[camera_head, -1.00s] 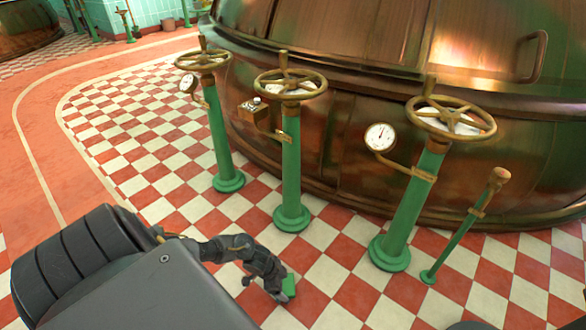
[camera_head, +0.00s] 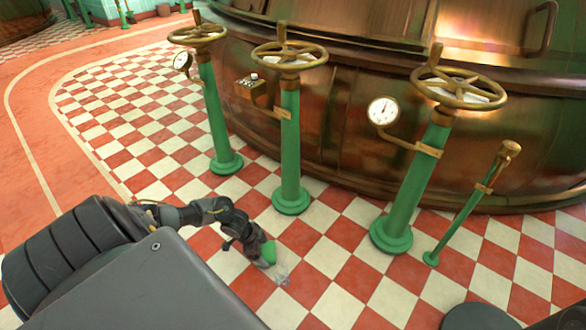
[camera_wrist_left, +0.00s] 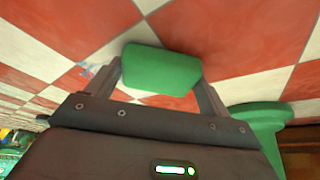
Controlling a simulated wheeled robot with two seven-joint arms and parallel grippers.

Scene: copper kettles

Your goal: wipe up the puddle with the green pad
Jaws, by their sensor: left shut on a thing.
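My left gripper (camera_head: 262,250) is low over the checkered floor, in front of the middle green valve column. It is shut on the green pad (camera_head: 268,254), which also shows between its two fingers in the left wrist view (camera_wrist_left: 160,70). The puddle (camera_head: 283,276) is a small, faint, glossy patch just below and right of the pad in the head view. In the left wrist view, a faint bluish patch that looks like the puddle (camera_wrist_left: 88,70) lies left of the pad. I cannot tell whether the pad touches the floor. My right gripper is not in view.
Green valve columns with brass handwheels stand ahead: left (camera_head: 226,163), middle (camera_head: 291,200) and right (camera_head: 391,236). A thinner green lever post (camera_head: 455,215) stands at the right. The copper kettle (camera_head: 350,120) rises behind them. Open checkered floor lies left of the columns.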

